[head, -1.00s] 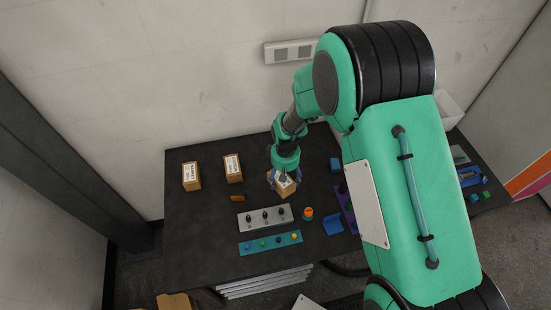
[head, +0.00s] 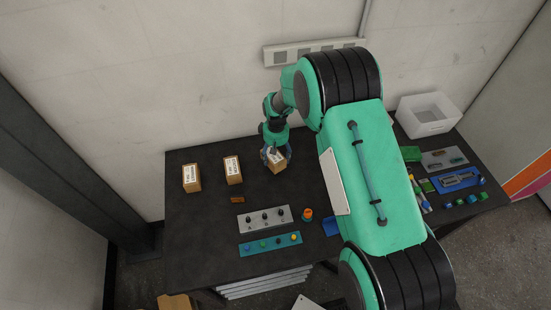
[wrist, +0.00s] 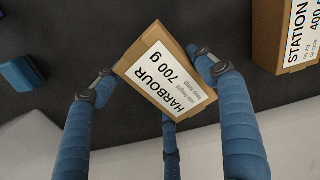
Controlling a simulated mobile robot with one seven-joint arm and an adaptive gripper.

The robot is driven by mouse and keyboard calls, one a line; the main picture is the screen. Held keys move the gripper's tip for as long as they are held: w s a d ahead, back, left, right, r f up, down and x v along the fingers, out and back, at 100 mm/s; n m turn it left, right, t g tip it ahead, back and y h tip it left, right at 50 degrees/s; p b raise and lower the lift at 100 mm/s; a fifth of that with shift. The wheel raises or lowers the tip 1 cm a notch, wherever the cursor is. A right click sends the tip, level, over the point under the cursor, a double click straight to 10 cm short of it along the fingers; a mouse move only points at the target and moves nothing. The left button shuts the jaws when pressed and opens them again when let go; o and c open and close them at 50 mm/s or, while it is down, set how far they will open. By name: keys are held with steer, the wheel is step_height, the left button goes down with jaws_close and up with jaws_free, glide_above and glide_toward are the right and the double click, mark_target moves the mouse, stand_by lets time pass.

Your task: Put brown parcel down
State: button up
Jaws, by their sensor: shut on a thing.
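A brown parcel (head: 279,165) with a white label is in my gripper (head: 274,153), near the back of the dark table. In the wrist view the parcel (wrist: 165,72) reads "HARBOUR 700 g" and sits at a slant between the blue fingers (wrist: 150,85). The side fingers are closed against its sides, and a third finger is partly hidden under its lower edge. I cannot tell whether the parcel's underside touches the table.
Two similar parcels (head: 191,178) (head: 233,170) stand to the left; one reading "STATION" (wrist: 288,35) shows in the wrist view. A grey knob panel (head: 263,218) and teal button strip (head: 270,244) lie in front. A white bin (head: 428,115) stands back right.

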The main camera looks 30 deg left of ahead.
mark_target(276, 158)
steer(key=shift+w+a, duration=0.35)
steer(key=shift+a, duration=0.05)
steer(key=shift+f+p, duration=0.3)
steer(key=shift+f, duration=1.4)
steer(key=shift+f, duration=0.2)
steer(key=o, duration=1.8)
steer(key=shift+d, duration=0.1)
steer(key=shift+o, duration=0.2)
steer(key=shift+r, duration=0.15)
steer(key=shift+r+b, duration=0.55)
steer(key=shift+r, duration=5.45)
